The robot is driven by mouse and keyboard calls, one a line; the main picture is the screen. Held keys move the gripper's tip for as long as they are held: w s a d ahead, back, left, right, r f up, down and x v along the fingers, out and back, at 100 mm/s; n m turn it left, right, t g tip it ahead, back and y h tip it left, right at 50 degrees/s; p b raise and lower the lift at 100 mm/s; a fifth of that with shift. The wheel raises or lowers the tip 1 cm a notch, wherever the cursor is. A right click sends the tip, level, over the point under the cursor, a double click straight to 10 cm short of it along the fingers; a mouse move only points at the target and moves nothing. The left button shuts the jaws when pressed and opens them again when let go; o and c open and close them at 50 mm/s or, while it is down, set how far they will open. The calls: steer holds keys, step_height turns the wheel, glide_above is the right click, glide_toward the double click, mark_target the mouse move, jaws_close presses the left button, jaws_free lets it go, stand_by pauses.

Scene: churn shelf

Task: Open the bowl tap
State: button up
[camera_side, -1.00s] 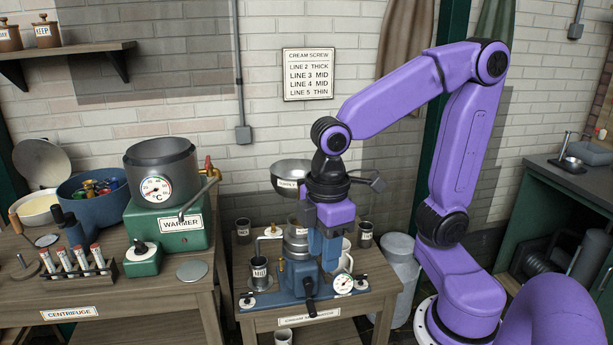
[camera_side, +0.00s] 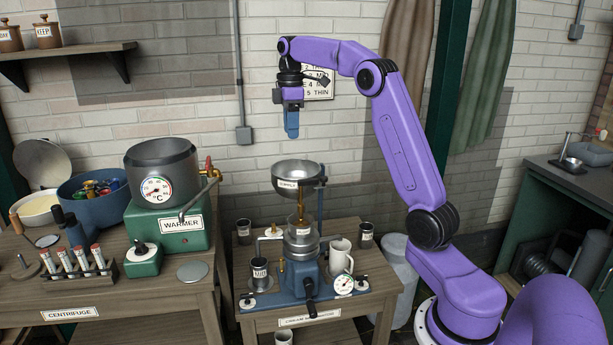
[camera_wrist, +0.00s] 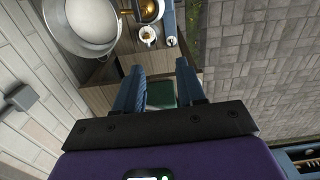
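The steel supply bowl (camera_side: 297,177) sits on a blue post above the blue cream separator (camera_side: 302,270). A brass tap stem (camera_side: 301,201) hangs below the bowl; its handle position is too small to tell. My gripper (camera_side: 291,136) hangs in the air above the bowl, apart from it, fingers pointing down. In the wrist view the bowl (camera_wrist: 92,22) lies at upper left, beyond and to the left of my fingers. A brass part (camera_wrist: 128,13) shows at its right edge. My gripper (camera_wrist: 158,72) is open there, with nothing between the fingers.
A white mug (camera_side: 340,257) and a gauge (camera_side: 343,284) stand right of the separator, and a dark MILK-type cup (camera_side: 259,270) stands left. The green warmer (camera_side: 166,228) is further left. The air around my gripper is clear.

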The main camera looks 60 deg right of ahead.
steer(key=d, duration=0.6)
steer(key=f, duration=1.7)
steer(key=shift+s+d, duration=0.15)
steer(key=shift+s, duration=0.2)
steer(key=shift+c, duration=0.3)
steer(key=shift+r, duration=0.1)
jaws_close()
